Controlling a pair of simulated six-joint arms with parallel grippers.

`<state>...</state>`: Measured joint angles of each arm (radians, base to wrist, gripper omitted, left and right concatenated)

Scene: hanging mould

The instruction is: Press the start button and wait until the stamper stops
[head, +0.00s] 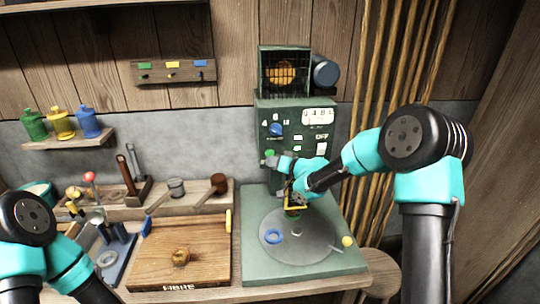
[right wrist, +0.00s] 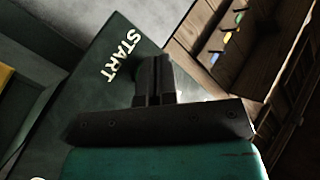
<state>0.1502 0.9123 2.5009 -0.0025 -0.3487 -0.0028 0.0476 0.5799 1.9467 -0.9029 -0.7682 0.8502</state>
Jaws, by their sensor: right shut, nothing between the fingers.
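The green stamping machine (head: 262,113) stands against the back wall with a dial, a counter and an OFF label on its front panel. A green button (head: 269,154) shows at the panel's lower left, right beside my right gripper (head: 268,161). In the right wrist view the shut, empty fingers (right wrist: 155,78) are over the panel beside the START lettering (right wrist: 120,57); the button is hidden there, and I cannot tell whether they touch it. The stamper (head: 294,199), dark with a yellow frame, is above the round plate (head: 310,243), partly behind my right arm. My left gripper is out of view.
A blue ring (head: 272,236) lies on the round plate, and a yellow knob (head: 347,241) is at the base's right. A wooden board (head: 150,262) lies left of the machine. Ropes (head: 385,95) hang at the right.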

